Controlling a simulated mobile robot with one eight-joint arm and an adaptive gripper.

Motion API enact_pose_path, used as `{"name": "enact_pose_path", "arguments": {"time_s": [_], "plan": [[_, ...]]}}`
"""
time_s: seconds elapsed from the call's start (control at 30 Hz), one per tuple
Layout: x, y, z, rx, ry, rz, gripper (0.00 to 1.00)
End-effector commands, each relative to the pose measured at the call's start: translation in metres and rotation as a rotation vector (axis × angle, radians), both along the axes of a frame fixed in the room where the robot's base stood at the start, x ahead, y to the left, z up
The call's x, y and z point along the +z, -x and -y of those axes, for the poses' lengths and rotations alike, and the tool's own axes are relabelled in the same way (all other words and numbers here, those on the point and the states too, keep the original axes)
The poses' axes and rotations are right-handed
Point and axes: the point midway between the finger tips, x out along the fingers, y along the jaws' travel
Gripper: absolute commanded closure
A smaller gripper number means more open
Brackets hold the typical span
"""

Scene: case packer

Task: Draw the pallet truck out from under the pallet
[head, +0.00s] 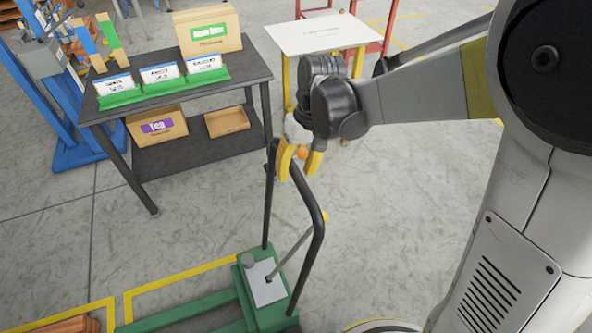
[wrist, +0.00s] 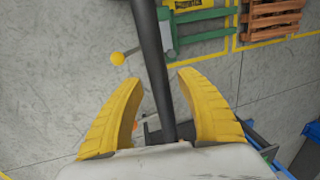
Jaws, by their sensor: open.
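The green pallet truck (head: 262,292) stands on the floor at bottom centre of the head view. Its black loop handle (head: 318,232) rises toward my gripper (head: 298,172). In the wrist view the black handle bar (wrist: 152,50) runs between the two yellow fingers of my gripper (wrist: 160,77). The fingers are open, with a gap visible on both sides of the bar. The truck's green forks (head: 185,312) reach left. The wooden pallet (head: 72,326) is partly cut off at bottom left; it also shows in the wrist view (wrist: 270,22).
A dark table (head: 240,70) with green-based card holders and boxes stands behind the truck. A white-topped stand (head: 315,35) is beyond my gripper. Yellow floor lines (head: 180,278) border the pallet area. Grey floor is open right of the truck and left of it below the table.

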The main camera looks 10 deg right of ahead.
Motion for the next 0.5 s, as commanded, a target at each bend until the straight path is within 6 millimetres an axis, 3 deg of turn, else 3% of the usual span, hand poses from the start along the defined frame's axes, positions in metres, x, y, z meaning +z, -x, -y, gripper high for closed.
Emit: {"name": "enact_pose_path", "arguments": {"time_s": [0.03, 0.17, 0.2, 0.5], "plan": [[0.0002, 0.0, 0.0, 0.0, 0.0, 0.0, 0.57], [0.0003, 0.0, 0.0001, 0.0, 0.0, 0.0, 0.97], [0.0003, 0.0001, 0.0001, 0.0, 0.0, 0.0, 1.0], [0.0006, -0.0017, 0.0064, -0.001, 0.0, 0.0, 1.0]]}}
